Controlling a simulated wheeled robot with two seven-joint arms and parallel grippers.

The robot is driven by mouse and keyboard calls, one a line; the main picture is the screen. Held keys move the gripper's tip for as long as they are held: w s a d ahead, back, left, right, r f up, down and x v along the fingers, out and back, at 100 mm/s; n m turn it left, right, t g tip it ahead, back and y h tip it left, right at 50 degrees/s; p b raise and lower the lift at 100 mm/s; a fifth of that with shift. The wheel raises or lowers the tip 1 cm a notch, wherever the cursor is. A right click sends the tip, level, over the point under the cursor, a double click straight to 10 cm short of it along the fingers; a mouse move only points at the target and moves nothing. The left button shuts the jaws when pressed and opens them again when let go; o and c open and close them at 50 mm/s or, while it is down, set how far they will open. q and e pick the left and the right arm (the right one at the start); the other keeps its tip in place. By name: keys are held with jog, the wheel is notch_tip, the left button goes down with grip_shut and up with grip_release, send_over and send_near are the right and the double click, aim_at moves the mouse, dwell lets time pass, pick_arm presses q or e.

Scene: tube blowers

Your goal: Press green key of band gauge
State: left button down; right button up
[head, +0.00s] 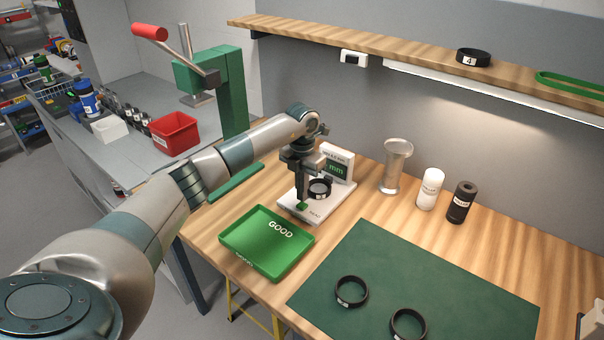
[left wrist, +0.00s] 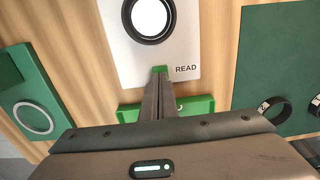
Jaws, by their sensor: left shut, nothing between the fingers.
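The band gauge (head: 316,198) stands on the wooden bench, with a white base and an upright display reading "mm". A black band (head: 320,188) sits on it; in the left wrist view the band (left wrist: 151,17) surrounds a bright white disc. The green key (left wrist: 160,69) lies at the front of the base beside the word READ; it also shows in the head view (head: 302,206). My left gripper (head: 303,200) points down, shut and empty, with its fingertips right at the key. Whether they touch it I cannot tell. My right gripper is out of view.
A green tray marked GOOD (head: 262,262) stands in front of the gauge. A green mat (head: 440,285) bears two black bands (head: 352,291). A metal cup (head: 396,168), a white bottle (head: 431,188) and a black cylinder (head: 461,202) stand behind. A shelf (head: 420,50) runs overhead.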

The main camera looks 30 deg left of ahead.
pick_arm(q)
jog(key=shift+f, duration=0.95)
